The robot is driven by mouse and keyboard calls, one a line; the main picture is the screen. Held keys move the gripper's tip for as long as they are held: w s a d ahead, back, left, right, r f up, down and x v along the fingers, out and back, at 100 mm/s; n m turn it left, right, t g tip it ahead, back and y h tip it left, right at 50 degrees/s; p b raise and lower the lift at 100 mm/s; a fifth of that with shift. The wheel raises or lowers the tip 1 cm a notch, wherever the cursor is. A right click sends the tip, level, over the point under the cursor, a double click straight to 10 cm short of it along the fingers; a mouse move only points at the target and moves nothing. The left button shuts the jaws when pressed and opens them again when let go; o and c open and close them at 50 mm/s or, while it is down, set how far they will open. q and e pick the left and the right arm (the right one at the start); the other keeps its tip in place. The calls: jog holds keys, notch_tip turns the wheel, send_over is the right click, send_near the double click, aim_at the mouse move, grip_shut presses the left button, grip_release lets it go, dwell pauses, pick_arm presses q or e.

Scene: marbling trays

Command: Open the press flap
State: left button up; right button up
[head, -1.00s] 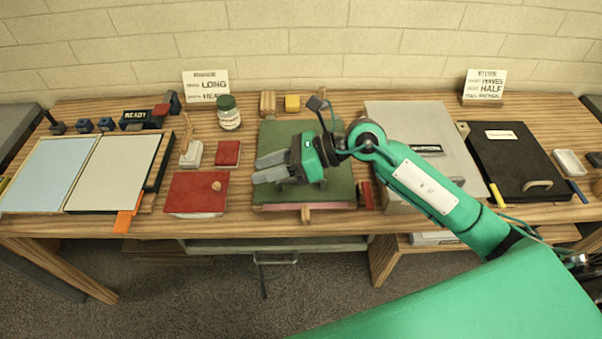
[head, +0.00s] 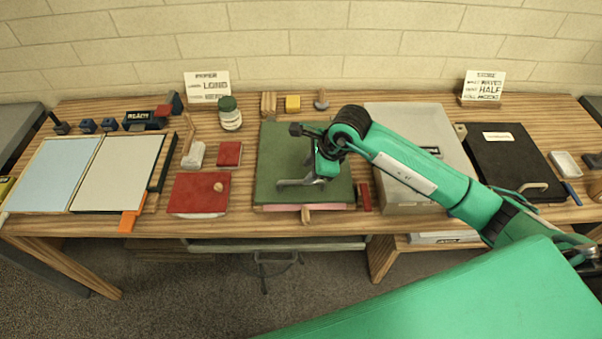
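The press has a flat green flap (head: 277,160), lying closed at the middle of the table, with a pinkish layer showing along its front edge. A small wooden knob (head: 306,215) sticks out at the middle of that front edge. My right gripper (head: 301,185) is over the front half of the flap, behind the knob and apart from it. Its grey fingers look spread with nothing between them; I cannot tell whether they touch the flap. My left gripper is not in view.
A red block with a knob (head: 197,193) lies left of the press, and a narrow red piece (head: 365,197) lies close on its right. A grey tray (head: 400,198) is partly under my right arm. A black case (head: 497,152) stands farther right.

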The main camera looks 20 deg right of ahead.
aim_at(298, 181)
jog(key=p+x, duration=0.1)
jog(key=x, duration=0.5)
grip_shut()
